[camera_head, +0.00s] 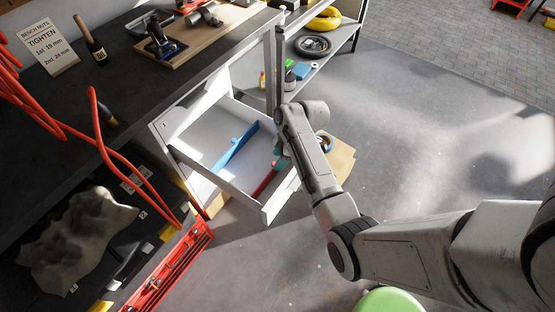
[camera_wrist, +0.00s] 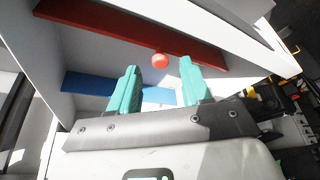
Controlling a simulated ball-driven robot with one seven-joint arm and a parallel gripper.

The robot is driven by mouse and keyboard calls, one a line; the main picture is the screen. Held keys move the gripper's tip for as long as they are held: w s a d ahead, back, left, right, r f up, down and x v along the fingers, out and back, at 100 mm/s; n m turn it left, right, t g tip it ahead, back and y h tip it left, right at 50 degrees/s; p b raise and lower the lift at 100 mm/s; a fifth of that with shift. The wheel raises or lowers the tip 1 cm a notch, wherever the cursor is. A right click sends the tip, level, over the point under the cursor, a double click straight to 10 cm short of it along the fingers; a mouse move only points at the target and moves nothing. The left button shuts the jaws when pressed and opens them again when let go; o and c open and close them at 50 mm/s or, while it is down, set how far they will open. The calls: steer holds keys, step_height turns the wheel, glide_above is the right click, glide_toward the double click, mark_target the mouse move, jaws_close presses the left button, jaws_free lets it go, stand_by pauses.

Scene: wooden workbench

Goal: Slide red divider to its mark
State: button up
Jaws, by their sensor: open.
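The red divider (camera_head: 265,182) stands in the open white drawer (camera_head: 240,197), near its right side and partly hidden by my arm in the head view. In the wrist view the red divider (camera_wrist: 125,28) runs across the top, with a round red knob (camera_wrist: 160,61) on it. A blue divider (camera_head: 235,148) stands to its left in the drawer; it also shows in the wrist view (camera_wrist: 85,88). My gripper (camera_wrist: 158,78) is open, its two teal fingers apart, with the knob just beyond and between the fingertips. I cannot tell a mark in either view.
The drawer's front wall and side walls stand close around my gripper. The dark workbench (camera_head: 110,75) is at the left, with a red toolbox (camera_head: 170,270) below. A shelf (camera_head: 325,50) stands behind. The grey floor at right is mostly clear, with a green round object (camera_head: 390,301) at the bottom.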

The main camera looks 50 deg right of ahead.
steer(key=v, duration=0.8)
steer(key=shift+r, duration=0.3)
steer(key=shift+s, duration=0.15)
steer(key=s+a+m+g+h, duration=0.2)
steer(key=s+a+m, duration=0.6)
steer(key=s+a, duration=0.8)
steer(key=shift+s+a+f+g+h, duration=0.25)
steer(key=shift+s+f+h, duration=0.25)
steer(key=shift+s, duration=0.65)
